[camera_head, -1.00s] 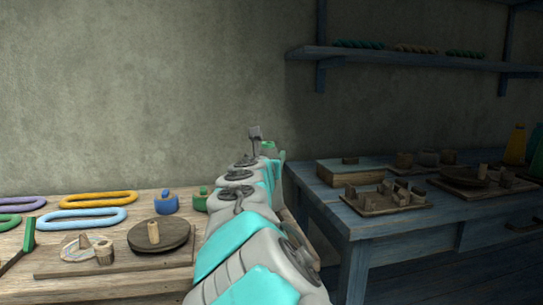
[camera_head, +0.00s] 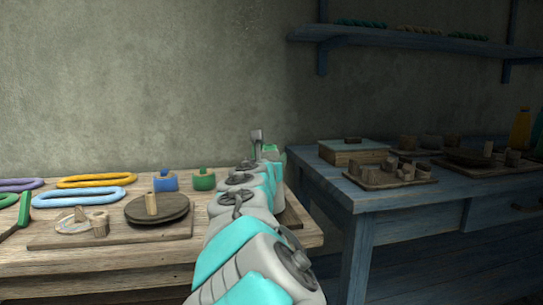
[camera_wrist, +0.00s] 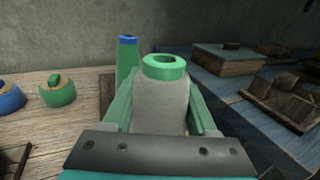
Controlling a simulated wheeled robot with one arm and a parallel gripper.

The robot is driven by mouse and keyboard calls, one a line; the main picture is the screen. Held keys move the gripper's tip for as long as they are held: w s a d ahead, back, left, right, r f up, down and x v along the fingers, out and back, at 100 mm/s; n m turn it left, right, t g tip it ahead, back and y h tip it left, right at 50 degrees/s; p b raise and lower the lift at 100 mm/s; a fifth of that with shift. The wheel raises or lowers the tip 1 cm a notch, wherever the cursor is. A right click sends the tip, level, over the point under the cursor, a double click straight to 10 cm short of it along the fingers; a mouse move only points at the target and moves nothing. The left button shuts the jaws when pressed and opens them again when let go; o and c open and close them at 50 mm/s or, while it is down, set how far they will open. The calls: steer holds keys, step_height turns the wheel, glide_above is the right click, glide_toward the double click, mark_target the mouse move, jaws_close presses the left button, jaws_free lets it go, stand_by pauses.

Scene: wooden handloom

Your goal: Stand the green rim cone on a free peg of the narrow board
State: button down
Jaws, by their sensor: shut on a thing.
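The green rim cone (camera_wrist: 160,100) is pale grey with a bright green ring round its open top. It is upright between the green fingers of my gripper (camera_wrist: 162,118), which is shut on it. In the head view only a small green part of the cone (camera_head: 270,149) shows past my arm. Its lower end is hidden. A taller green cone with a blue rim (camera_wrist: 128,52) stands just behind and left of it. A strip of dark board (camera_wrist: 106,90) shows left of the fingers, and in the head view (camera_head: 291,214) at the table's right edge. Its pegs are not clear.
A blue lidded pot (camera_head: 165,182) and a green one (camera_head: 204,181) stand left of my arm. A round dark disc with a peg (camera_head: 157,209) lies nearer. Coloured loops (camera_head: 95,181) lie far left. A blue table (camera_head: 370,198) with wooden pieces stands right, across a gap.

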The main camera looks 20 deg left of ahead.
steer(key=shift+f, duration=0.45)
steer(key=shift+c, duration=0.6)
jaws_free()
